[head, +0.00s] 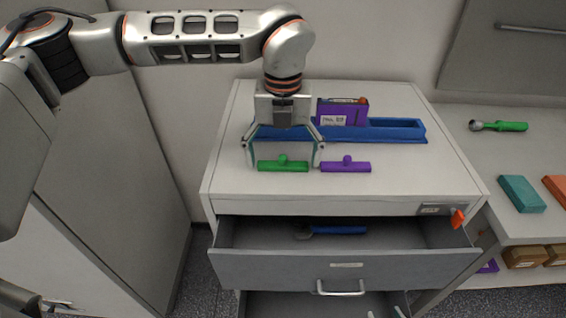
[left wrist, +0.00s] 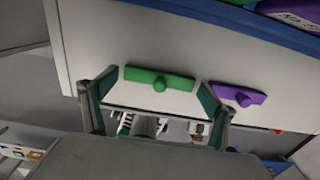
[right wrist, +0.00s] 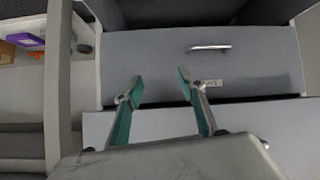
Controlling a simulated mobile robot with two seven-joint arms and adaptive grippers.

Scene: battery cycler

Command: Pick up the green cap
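The green cap (head: 283,165), a flat bar with a round knob, lies on the white cabinet top near its front edge. My left gripper (head: 284,158) points down over it, open, with one finger near each end of the bar. In the left wrist view the green cap (left wrist: 160,79) shows between the two open fingers (left wrist: 156,84), with gaps at both ends. A similar purple cap (head: 346,165) lies just right of it, close to the right finger. My right gripper (right wrist: 158,88) is open and empty in front of the drawers; only its fingertips show in the head view (head: 383,312).
A blue tray (head: 395,131) with a purple box (head: 341,112) stands behind the caps. An open drawer (head: 345,268) below holds a blue-handled tool (head: 340,230). Right of the cabinet, a shelf holds a green-handled tool (head: 505,126) and a teal block (head: 521,194).

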